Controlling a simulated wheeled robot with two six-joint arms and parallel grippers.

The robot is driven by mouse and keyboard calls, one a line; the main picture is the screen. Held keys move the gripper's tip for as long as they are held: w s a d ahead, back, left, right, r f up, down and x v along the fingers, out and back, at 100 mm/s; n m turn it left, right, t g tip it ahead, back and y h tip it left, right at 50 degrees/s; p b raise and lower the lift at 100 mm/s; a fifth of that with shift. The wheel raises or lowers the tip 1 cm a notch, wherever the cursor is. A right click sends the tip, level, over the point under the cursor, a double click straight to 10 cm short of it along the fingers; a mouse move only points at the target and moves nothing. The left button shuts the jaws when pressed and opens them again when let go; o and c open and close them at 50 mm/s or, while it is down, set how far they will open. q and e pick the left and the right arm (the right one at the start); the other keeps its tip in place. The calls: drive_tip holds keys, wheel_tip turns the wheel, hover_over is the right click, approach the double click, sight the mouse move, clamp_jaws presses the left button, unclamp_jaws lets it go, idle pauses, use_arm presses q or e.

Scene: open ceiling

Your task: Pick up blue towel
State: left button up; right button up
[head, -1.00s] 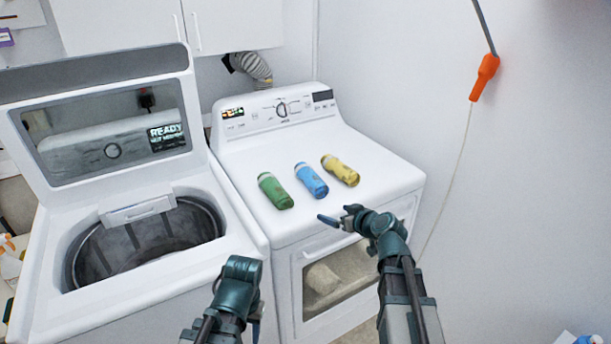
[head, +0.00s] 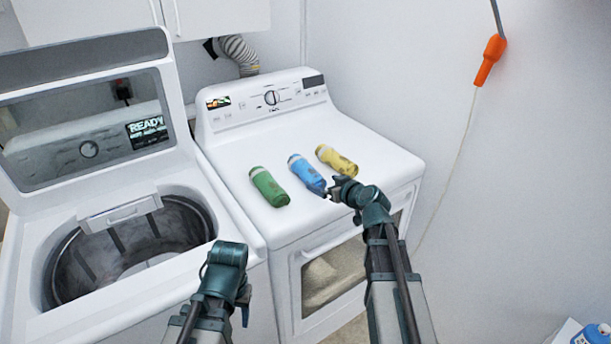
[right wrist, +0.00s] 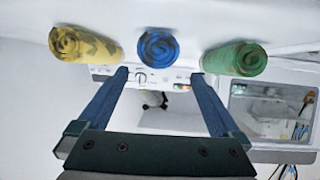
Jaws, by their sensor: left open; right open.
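The blue towel (head: 305,172) is a rolled cylinder lying on the white dryer top, between a green rolled towel (head: 269,187) and a yellow rolled towel (head: 336,160). In the right wrist view the blue roll (right wrist: 158,46) shows its spiral end. My right gripper (head: 325,190) is open at the near end of the blue towel. In the right wrist view its two blue fingers (right wrist: 162,72) are spread, with the blue roll between and beyond them. My left gripper (head: 244,300) is low in front of the machines, its fingers mostly hidden behind its wrist.
The dryer (head: 391,158) has its control panel at the back and a windowed door in front. An open washer (head: 75,222) stands to its left, lid raised. An orange handle (head: 489,60) hangs by the right wall. The dryer top right of the yellow towel is clear.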

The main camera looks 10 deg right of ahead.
sight(319, 181)
drive_tip(key=b+x, duration=0.1)
drive_tip(key=x, duration=0.5)
drive_tip(key=shift+d+b, duration=0.1)
drive_tip(key=shift+b, duration=0.3)
drive_tip(key=b+x, duration=0.2)
drive_tip(key=x, duration=0.3)
drive_tip(key=shift+d+f, duration=0.15)
drive_tip(key=c, duration=1.3)
drive_tip(key=shift+o, duration=0.2)
wheel_tip(319, 181, up, 10)
drive_tip(key=p, duration=1)
